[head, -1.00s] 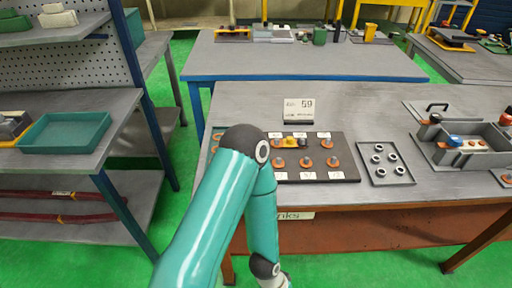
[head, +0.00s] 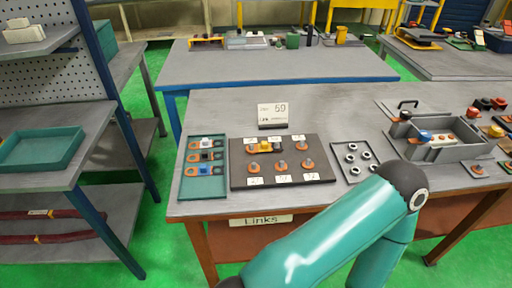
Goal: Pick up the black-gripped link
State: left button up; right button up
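The black-gripped link (head: 207,156) lies in the middle of a teal tray (head: 190,193) at the left of the near workbench. A link with a white grip (head: 206,143) lies behind it, and a link with a blue grip (head: 204,169) lies in front of it. All three have copper-coloured ends. A bent teal arm of mine crosses the lower right of the head view. Neither gripper shows, so I cannot see what they hold.
A dark board (head: 238,182) with copper terminals and a yellow-gripped link (head: 266,147) sits right of the tray. A small plate with rings (head: 357,158) and a grey open box (head: 452,153) stand further right. A number sign (head: 272,114) stands behind the board. A shelf is at left.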

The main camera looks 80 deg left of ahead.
aim_at(205, 156)
jog(key=k, duration=2.2)
jog(key=u, duration=1.4)
jog(key=i, duration=1.15)
jog(key=u, duration=0.05)
